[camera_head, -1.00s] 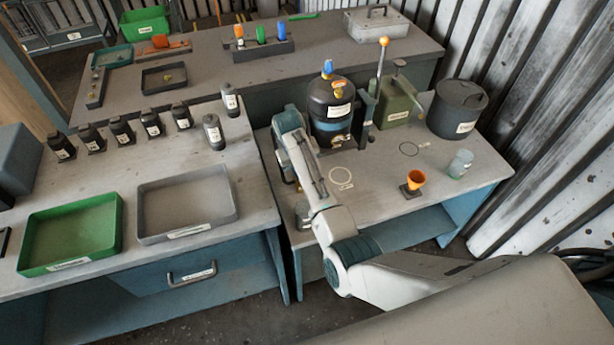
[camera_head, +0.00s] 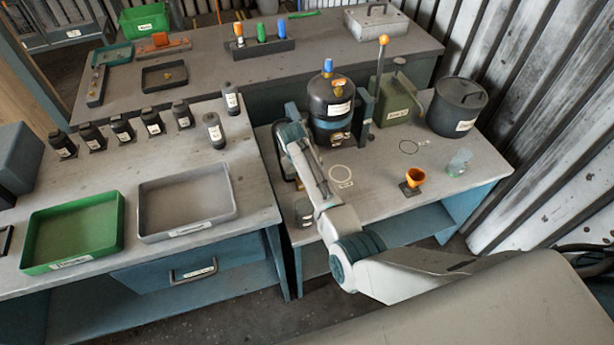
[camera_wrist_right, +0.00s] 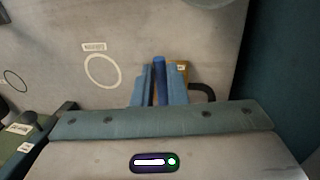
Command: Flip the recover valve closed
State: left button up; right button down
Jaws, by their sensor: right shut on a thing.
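My right arm reaches to just left of this tank. In the head view its wrist hides the fingertips. In the right wrist view my right gripper (camera_wrist_right: 160,68) is shut on a narrow blue handle (camera_wrist_right: 160,82). A yellow-brown part with a small label (camera_wrist_right: 183,70) sits beside the right finger, and a dark curved pipe lies further right. I cannot read which valve the handle belongs to. My left gripper is not in view.
The bench around the marked circles is clear.

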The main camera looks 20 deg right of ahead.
jog(key=shift+d+r+n+p, duration=0.2)
jog(key=shift+d+n+p, duration=0.2)
jog(key=shift+n+p, duration=0.6)
jog(key=w+d+n+t+y+p, duration=0.2)
jog(key=w+d+n+p, duration=0.2)
jog(key=n, duration=1.1)
jog(key=shift+w+d+f+n+p, duration=0.25)
jog(key=shift+n+p, duration=0.15)
jog(key=shift+p, duration=0.7)
jog(key=shift+r, duration=0.1)
jog(key=c, duration=1.5)
grip_release()
